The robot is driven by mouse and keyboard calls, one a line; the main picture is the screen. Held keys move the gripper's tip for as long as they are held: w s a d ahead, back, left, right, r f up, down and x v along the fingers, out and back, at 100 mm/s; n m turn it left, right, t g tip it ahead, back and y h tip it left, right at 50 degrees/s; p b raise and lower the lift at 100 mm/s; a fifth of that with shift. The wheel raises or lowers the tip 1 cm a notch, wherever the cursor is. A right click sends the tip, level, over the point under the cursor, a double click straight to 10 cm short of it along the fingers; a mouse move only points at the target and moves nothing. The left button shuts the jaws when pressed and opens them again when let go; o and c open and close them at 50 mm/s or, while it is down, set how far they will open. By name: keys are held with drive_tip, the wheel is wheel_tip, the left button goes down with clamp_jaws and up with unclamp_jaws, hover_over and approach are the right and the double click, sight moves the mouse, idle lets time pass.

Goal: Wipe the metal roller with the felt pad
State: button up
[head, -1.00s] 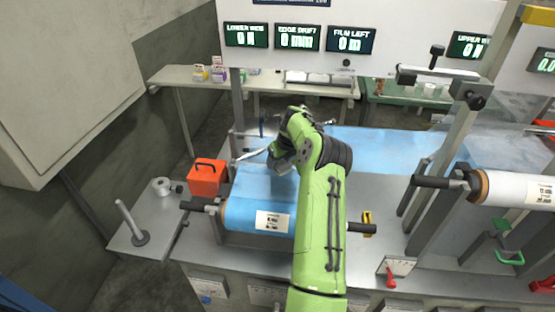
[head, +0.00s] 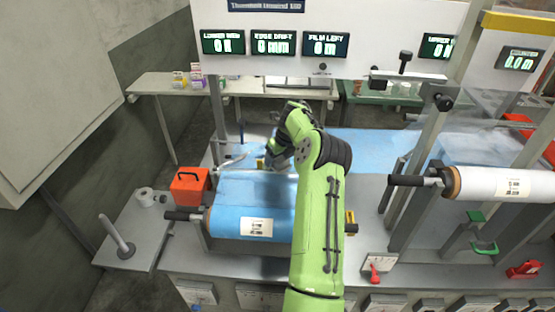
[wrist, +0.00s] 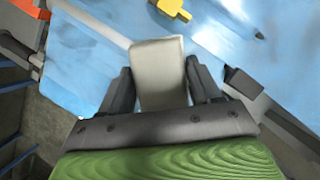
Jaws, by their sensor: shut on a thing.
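The felt pad (wrist: 160,75) is a pale grey block between the two fingers of my gripper (wrist: 158,88) in the wrist view. My gripper is shut on it. In the head view my gripper (head: 272,163) is over the blue film, behind the near blue roll, and my arm partly hides it. The metal roller looks to be the pale bar (head: 232,174) across the film there. In the wrist view a grey bar (wrist: 272,112) runs diagonally beneath the gripper, and the pad hides part of it. I cannot tell whether the pad touches it.
A blue film roll (head: 225,222) lies in front of my gripper. An orange box (head: 189,187) stands to its left. A small yellow part (wrist: 170,8) lies just beyond the pad. A white roll (head: 485,183) and upright posts stand at the right.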

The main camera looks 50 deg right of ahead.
wheel_tip(320, 180, up, 2)
drive_tip(key=shift+s+d+p, duration=0.15)
drive_tip(key=shift+p, duration=0.35)
drive_tip(key=shift+r+p, duration=0.6)
drive_tip(key=shift+r, duration=0.4)
